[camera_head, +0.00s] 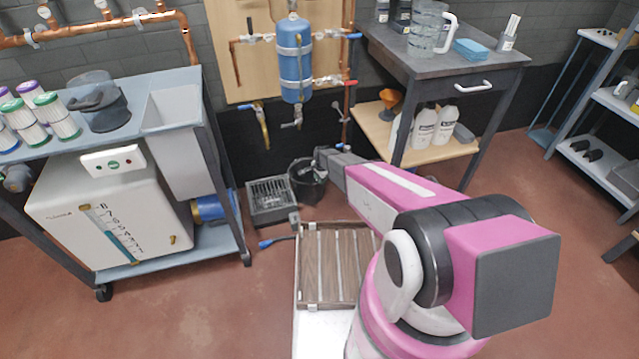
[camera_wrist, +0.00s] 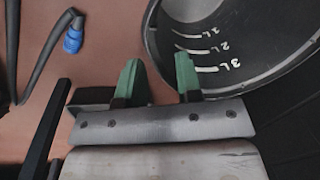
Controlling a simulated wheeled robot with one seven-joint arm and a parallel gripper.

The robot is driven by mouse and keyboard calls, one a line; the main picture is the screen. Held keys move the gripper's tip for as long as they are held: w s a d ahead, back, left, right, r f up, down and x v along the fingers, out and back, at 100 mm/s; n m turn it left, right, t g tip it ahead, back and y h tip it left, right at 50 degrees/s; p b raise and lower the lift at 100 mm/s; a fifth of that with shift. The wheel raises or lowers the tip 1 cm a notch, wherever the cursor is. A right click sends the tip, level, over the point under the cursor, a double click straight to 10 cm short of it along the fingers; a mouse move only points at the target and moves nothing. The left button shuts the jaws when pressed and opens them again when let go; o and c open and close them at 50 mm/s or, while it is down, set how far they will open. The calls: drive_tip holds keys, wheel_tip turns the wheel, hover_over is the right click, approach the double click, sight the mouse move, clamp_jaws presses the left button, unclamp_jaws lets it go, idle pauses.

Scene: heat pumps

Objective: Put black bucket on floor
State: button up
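The black bucket (camera_head: 306,186) is at the back wall, right beside a dark grated box. It seems to be at floor level; I cannot tell whether its base touches the floor. In the wrist view the open bucket (camera_wrist: 235,72) fills the upper right, with white 1 L, 2 L and 3 L marks on its inner wall. My gripper (camera_wrist: 158,78) is at the bucket's rim, its green fingers apart. The right finger overlaps the bucket's inside and the left one is outside, with the near rim between them. A gap shows between the fingers. In the head view my gripper (camera_head: 322,163) is partly hidden.
The grated box (camera_head: 270,200) stands left of the bucket. A blue-ended hose (camera_wrist: 73,38) lies on the floor. A wooden slatted tray (camera_head: 336,262) is in front. The cart (camera_head: 222,150) stands left and the workbench (camera_head: 440,62) right. Red floor is free at right.

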wheel_tip(320, 180, up, 8)
drive_tip(key=s, duration=0.1)
drive_tip(key=s+d+r+n, duration=0.5)
drive_tip(key=s+d+r, duration=0.3)
drive_tip(key=s+r, duration=0.5)
drive_tip(key=s+d+r+n+g, duration=0.1)
drive_tip(key=s+d+r+n, duration=0.5)
drive_tip(key=s+r, duration=0.7)
drive_tip(key=d+r, duration=0.1)
drive_tip(key=d, duration=0.1)
drive_tip(key=shift+s+d+r+h, duration=0.25)
drive_tip(key=shift+d+h, duration=0.1)
drive_tip(key=shift+h, duration=0.05)
